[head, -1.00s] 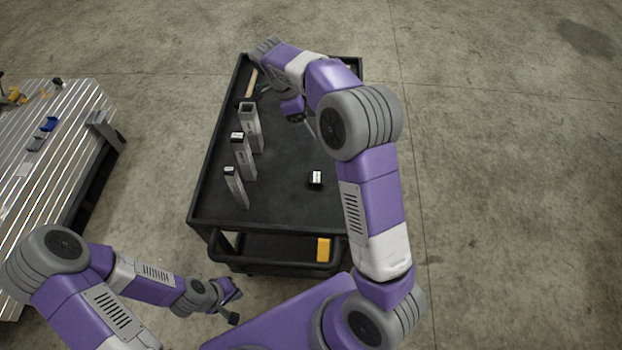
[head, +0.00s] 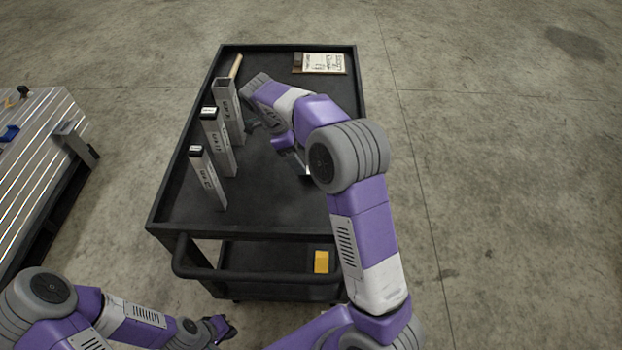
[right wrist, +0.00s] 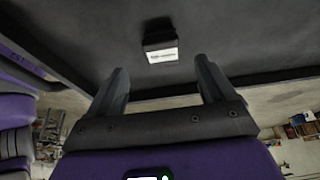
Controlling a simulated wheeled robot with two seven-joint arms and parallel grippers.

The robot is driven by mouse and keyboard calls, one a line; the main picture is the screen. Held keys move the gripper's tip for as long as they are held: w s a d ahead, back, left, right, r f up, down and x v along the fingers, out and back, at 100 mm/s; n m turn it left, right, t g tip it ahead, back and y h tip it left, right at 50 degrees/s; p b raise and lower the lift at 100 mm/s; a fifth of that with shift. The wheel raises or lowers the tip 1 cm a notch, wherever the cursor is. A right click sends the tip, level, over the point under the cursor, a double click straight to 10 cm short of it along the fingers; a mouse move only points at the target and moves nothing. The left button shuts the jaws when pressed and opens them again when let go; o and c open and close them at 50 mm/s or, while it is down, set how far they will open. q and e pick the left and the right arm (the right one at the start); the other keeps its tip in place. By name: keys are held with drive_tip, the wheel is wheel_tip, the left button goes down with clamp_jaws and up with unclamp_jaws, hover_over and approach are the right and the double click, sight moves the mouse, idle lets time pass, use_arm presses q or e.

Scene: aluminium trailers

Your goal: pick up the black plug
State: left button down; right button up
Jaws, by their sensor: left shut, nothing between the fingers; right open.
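The black plug (right wrist: 159,36) is a small black block with a white label on one face. In the right wrist view it sits on the dark cart top, just beyond and between the two fingers, not touching them. My right gripper (right wrist: 160,66) is open and empty, its fingers spread wider than the plug. In the head view my right gripper (head: 294,158) is low over the cart, and my arm mostly hides the plug there. My left gripper (head: 226,328) is shut and empty, off the cart at the lower left.
The black cart (head: 185,215) carries three upright metal tubes: an open one (head: 229,112), and two with black tops, the middle (head: 218,145) and the front (head: 208,180). A clipboard (head: 320,63) lies at the back. A yellow block (head: 321,262) is on the lower shelf. A ribbed aluminium bed (head: 35,150) stands left.

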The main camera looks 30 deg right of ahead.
drive_tip(key=b+x, duration=0.1)
drive_tip(key=x, duration=0.2)
drive_tip(key=b+x, duration=0.2)
drive_tip(key=x, duration=0.2)
drive_tip(key=shift+d+f, duration=0.15)
drive_tip(key=shift+d, duration=0.15)
drive_tip(key=c, duration=1.1)
